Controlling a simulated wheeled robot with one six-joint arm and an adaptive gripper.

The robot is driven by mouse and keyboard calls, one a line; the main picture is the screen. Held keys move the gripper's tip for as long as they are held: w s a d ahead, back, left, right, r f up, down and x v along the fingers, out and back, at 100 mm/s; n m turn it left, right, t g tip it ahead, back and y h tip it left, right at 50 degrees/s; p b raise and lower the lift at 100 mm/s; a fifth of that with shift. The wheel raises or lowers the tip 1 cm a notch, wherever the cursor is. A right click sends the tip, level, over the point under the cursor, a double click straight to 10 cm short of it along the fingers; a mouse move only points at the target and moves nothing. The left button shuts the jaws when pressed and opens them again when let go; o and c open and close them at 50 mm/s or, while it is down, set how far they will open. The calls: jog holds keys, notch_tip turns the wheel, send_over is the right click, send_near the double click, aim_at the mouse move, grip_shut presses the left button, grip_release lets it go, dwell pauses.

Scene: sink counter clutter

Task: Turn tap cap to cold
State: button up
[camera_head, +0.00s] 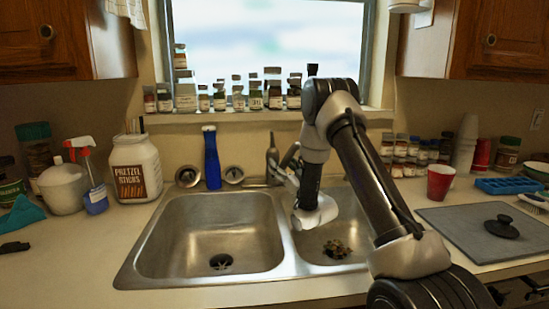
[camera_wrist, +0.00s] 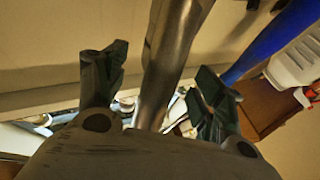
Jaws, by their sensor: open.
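The metal tap (camera_head: 272,156) stands behind the sink, at the divider between the two basins. My gripper (camera_head: 287,168) is at the tap's right side, with its fingers pointing toward it. In the wrist view a grey metal tap part (camera_wrist: 172,55) runs up between the two dark fingers of my gripper (camera_wrist: 158,82). The fingers are open, one on each side of it, and gaps show on both sides. I cannot tell which part is the cap or which way it is turned; my gripper and arm partly hide the tap in the head view.
A blue bottle (camera_head: 212,158) stands left of the tap; it also shows in the wrist view (camera_wrist: 270,40). Two round metal stoppers lie beside it, one either side. Several spice jars (camera_head: 240,98) line the sill. The left basin (camera_head: 210,235) is clear. A red cup (camera_head: 440,182) stands right.

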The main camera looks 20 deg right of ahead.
aim_at(277, 158)
jog(key=shift+x, duration=2.4)
